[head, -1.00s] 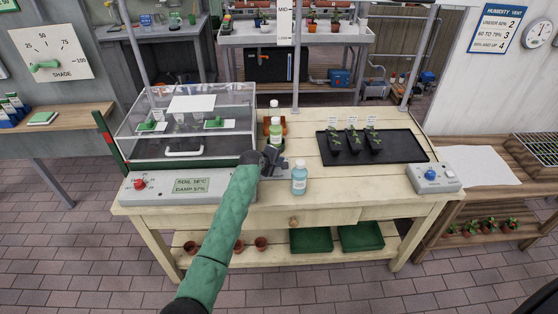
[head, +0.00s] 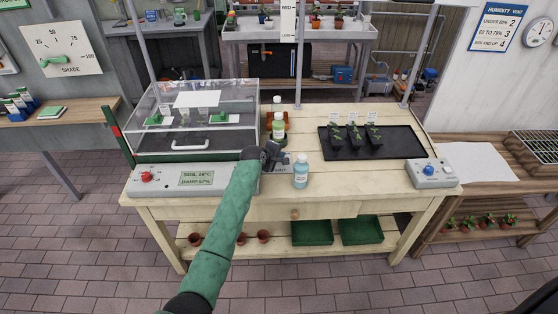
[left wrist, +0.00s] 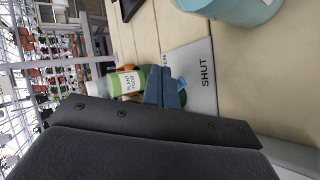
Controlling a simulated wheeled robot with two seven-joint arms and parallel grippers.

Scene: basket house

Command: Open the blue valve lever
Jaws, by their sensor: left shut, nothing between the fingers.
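A grey plate (left wrist: 203,75) marked SHUT lies on the bench top in the left wrist view. A small light-blue piece (left wrist: 181,84), likely part of the blue valve lever, shows at its edge beside my fingertips. The rest of the lever is hidden behind my fingers. My left gripper (left wrist: 166,88) is shut and empty, over the edge of this plate; I cannot tell whether it touches the lever. In the head view my left gripper (head: 277,157) is at mid-bench and covers the valve. My right gripper is not in view.
A light-blue bottle (head: 301,174) stands close right of the gripper. Green-labelled bottles (head: 278,129) stand just behind it. A clear-lidded propagator (head: 190,120) is at left. A black seedling tray (head: 400,145) and a control box with a blue knob (head: 429,170) are at right.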

